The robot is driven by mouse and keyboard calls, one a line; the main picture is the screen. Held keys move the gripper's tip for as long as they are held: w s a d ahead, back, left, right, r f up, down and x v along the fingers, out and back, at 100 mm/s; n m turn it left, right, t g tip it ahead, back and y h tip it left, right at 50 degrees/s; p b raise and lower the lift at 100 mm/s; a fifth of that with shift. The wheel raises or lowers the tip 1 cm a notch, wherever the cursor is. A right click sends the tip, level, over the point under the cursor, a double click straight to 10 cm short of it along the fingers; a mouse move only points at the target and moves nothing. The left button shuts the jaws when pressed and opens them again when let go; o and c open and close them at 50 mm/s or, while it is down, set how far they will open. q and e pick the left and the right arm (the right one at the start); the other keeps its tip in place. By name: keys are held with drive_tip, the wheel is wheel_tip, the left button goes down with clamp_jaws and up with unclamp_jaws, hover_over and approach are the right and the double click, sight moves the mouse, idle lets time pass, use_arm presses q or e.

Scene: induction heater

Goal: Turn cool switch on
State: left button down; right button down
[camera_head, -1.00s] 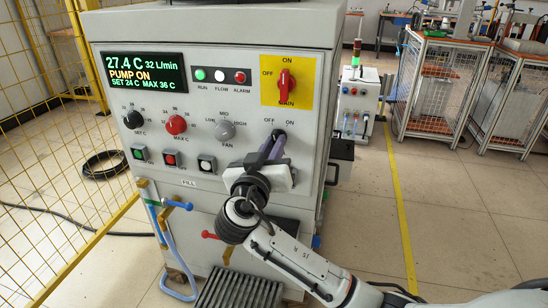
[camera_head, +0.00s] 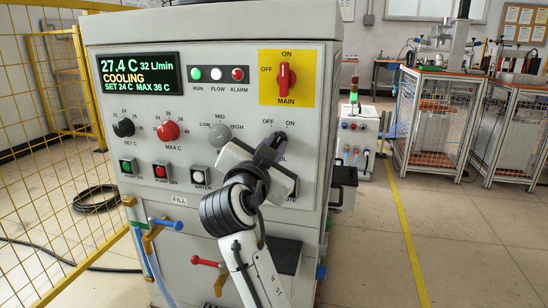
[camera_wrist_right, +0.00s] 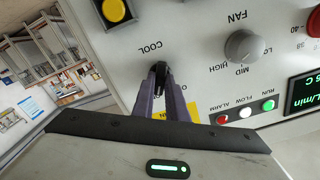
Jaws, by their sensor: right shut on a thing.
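The cool switch (camera_wrist_right: 159,68) is a small black knob on the grey cabinet's front panel, below the OFF and ON labels. In the head view the switch (camera_head: 280,137) points toward ON and is partly covered by my gripper. My right gripper (camera_head: 275,143) has its purple fingers shut on the cool switch; in the right wrist view the fingertips (camera_wrist_right: 161,75) sit on both sides of it. The display (camera_head: 138,75) reads 27.4 C, 32 L/min and COOLING. My left gripper is not in view.
The red main switch (camera_head: 286,82) is above on a yellow plate. The fan knob (camera_head: 221,134), red max knob (camera_head: 168,130) and black set knob (camera_head: 124,127) are to the left. Blue and red valve handles stick out below.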

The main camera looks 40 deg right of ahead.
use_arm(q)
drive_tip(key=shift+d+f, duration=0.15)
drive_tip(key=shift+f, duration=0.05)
use_arm(e)
drive_tip(key=shift+f+m, duration=0.15)
drive_tip(key=shift+m, duration=0.15)
drive_tip(key=c, duration=1.8)
unclamp_jaws()
drive_tip(key=shift+o, duration=0.2)
